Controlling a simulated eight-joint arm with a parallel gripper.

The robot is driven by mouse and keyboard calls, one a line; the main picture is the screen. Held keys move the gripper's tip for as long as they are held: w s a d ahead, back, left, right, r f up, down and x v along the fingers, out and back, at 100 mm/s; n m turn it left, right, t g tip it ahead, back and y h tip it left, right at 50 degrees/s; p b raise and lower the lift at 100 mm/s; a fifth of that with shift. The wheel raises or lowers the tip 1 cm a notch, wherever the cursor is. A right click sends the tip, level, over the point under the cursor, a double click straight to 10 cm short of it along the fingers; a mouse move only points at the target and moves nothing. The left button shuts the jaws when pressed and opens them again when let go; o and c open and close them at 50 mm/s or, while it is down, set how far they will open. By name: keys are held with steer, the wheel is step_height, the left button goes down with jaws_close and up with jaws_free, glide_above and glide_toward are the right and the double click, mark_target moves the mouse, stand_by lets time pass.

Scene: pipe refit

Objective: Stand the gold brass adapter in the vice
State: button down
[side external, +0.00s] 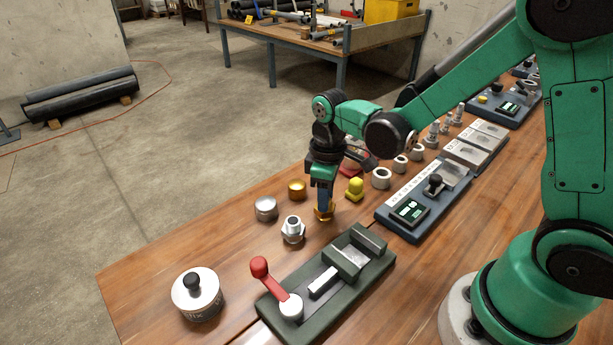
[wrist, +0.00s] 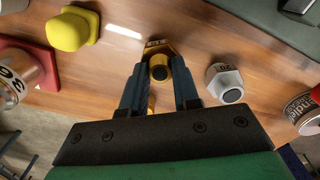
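The gold brass adapter (side external: 324,214) stands on the wooden bench behind the vice. In the wrist view the adapter (wrist: 159,50) shows its hex flange and the dark hole in its top. My gripper (side external: 324,204) is down at the adapter, pointing straight down. In the wrist view the gripper's fingers (wrist: 160,72) lie on either side of the adapter's neck, very close to it; whether they press on it I cannot tell. The green-grey vice (side external: 325,284), with a red-knobbed lever (side external: 268,276), stands in front with nothing between its jaws.
A silver hex fitting (side external: 293,230) stands close left of the adapter, a yellow plug (side external: 355,189) close right.

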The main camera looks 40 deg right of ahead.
steer(key=shift+r, duration=0.1)
stand_by(0.3)
steer(key=shift+r, duration=2.65)
steer(key=s+a+r, duration=0.4)
steer(key=s, duration=0.5)
steer(key=shift+s+a+f, duration=0.1)
steer(key=shift+s+f, duration=0.15)
steer(key=shift+f, duration=0.35)
steer(key=shift+s+a+f, duration=0.1)
steer(key=shift+s+f, duration=0.15)
steer(key=shift+f, duration=0.4)
steer(key=shift+s+f, duration=0.25)
steer(key=shift+f, duration=0.35)
steer(key=shift+f, duration=1.65)
stand_by(0.6)
